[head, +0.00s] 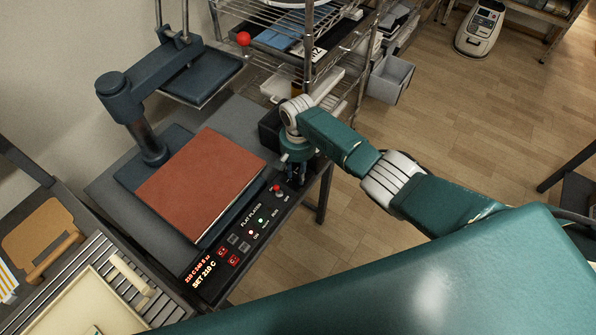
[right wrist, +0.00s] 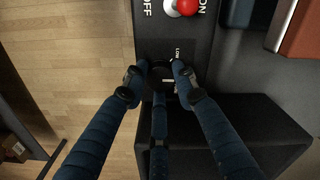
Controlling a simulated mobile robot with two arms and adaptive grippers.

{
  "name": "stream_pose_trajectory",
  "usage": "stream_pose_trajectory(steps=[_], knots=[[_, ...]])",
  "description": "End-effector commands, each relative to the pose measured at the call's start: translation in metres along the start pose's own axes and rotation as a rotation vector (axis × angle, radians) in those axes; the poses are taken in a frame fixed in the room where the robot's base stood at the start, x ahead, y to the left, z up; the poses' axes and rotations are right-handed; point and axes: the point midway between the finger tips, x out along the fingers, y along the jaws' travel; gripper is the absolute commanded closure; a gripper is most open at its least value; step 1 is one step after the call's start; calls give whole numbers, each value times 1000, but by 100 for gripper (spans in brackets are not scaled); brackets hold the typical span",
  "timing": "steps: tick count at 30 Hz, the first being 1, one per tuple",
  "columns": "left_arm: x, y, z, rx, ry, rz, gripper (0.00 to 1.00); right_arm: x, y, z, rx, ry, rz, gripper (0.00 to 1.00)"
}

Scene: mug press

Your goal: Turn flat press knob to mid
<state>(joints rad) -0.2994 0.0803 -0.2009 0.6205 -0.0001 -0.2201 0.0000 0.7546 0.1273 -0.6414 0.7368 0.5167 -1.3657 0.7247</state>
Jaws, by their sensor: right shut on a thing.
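The flat press has a brown-red padded platen (head: 203,180) and a black control panel (head: 262,222) with lit red digits along its front. My right gripper (head: 296,178) reaches down to the panel's far right end. In the right wrist view its dark blue fingers (right wrist: 160,82) are closed around a small dark round knob (right wrist: 163,74). A short pale mark shows on the knob, and a "LOW" label lies just above it in that view. In the head view the gripper hides the knob. My left gripper is not in view.
A red toggle (head: 277,189) sits beside the knob on the panel. A black box (head: 270,128) stands behind the gripper. The press's raised dark plate (head: 203,80) hangs at the upper left. A wire rack (head: 310,50) stands at the back. The floor to the right is open.

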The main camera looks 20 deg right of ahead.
Motion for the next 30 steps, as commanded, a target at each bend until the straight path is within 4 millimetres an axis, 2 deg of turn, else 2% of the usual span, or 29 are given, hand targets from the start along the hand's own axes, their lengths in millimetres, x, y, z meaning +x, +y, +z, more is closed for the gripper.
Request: stream_pose_trajectory(steps=[2,3,6,14,19,23,30], knots=[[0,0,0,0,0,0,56,1,0,2,-1,-6,1,99],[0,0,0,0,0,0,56,1,0,2,-1,-6,1,71],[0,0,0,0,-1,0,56,1,0,2,-1,-5,1,54],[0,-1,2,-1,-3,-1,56,0,0,1,-2,-2,0,54],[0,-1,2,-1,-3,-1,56,-11,-1,0,-3,0,-3,54],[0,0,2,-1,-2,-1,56,-32,0,0,-4,2,-2,54],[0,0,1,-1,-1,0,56,-84,0,0,-2,1,-2,54]])
